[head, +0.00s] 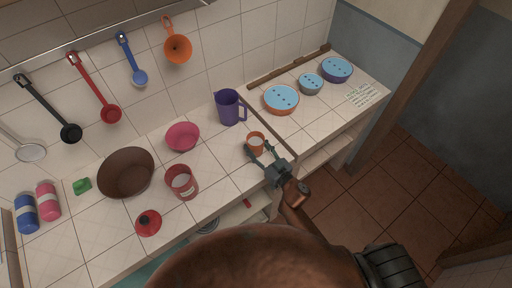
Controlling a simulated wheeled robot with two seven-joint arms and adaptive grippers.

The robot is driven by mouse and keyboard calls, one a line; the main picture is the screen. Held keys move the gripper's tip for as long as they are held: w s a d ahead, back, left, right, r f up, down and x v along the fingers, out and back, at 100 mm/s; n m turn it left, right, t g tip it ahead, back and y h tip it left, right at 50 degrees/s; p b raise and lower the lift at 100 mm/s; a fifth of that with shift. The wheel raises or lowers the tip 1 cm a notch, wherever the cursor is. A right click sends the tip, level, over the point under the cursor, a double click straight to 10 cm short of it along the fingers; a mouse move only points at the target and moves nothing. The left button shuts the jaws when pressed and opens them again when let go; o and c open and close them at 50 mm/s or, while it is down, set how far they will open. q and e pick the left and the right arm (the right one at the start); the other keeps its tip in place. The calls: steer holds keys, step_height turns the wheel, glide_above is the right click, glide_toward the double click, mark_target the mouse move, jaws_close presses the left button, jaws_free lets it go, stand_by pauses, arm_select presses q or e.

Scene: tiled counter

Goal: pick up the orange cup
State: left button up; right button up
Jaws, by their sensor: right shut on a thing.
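The orange cup (256,140) is small, with a pale inside, and is near the middle of the tiled counter. My right gripper (261,151) reaches it from the front edge, with its fingers around the cup, shut on it. The cup looks upright; I cannot tell whether it touches the counter or is slightly above it. My left gripper is not in the head view.
A purple jug (229,107) stands just behind the cup. A red canister (183,182), a pink bowl (183,137) and a brown bowl (126,174) stand left. Blue-topped round containers (281,100) stand right. Ladles hang on the wall.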

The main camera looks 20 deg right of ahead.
steer(key=s+a+r+p, duration=0.2)
steer(key=s+r, duration=1)
steer(key=s, duration=0.2)
steer(key=shift+a, duration=0.15)
